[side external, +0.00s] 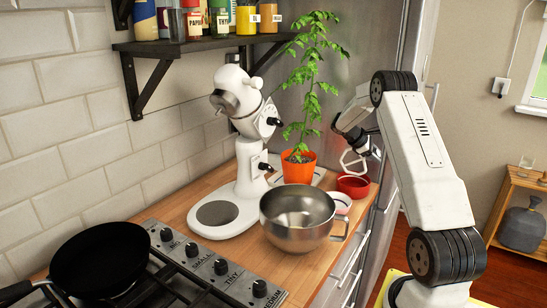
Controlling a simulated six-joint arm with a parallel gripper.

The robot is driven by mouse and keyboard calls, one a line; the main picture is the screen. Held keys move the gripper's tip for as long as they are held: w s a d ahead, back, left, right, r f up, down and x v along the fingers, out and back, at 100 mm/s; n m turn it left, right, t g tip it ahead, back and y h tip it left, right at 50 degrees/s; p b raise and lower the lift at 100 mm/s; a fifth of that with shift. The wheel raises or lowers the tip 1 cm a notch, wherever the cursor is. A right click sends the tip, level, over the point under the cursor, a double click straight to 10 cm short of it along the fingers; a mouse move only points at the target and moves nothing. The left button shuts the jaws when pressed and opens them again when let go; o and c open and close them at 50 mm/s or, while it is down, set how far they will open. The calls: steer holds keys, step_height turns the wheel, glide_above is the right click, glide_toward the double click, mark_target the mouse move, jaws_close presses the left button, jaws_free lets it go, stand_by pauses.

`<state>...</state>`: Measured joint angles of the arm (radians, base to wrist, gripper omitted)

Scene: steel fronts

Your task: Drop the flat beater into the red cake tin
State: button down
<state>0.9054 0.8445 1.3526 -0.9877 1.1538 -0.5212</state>
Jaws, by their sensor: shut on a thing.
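The flat beater (345,161) is a pale looped frame hanging from my gripper (362,146), which is shut on it. The red cake tin (353,193) is a small round tin on the wooden counter, near its right edge. The beater shows just above the tin in this view. I cannot tell how high it is or whether it is fully over the opening. My gripper is small and dark here, and its fingertips are partly hidden.
A steel mixing bowl (297,233) stands in front, with a small white dish (341,201) between it and the tin. An orange plant pot (298,167) stands left of the tin. A white stand mixer (240,140) and a stove with a black pan (98,262) are further left.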

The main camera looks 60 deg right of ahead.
steer(key=shift+f, duration=0.3)
steer(key=shift+c, duration=1.2)
jaws_free()
steer(key=v, duration=0.8)
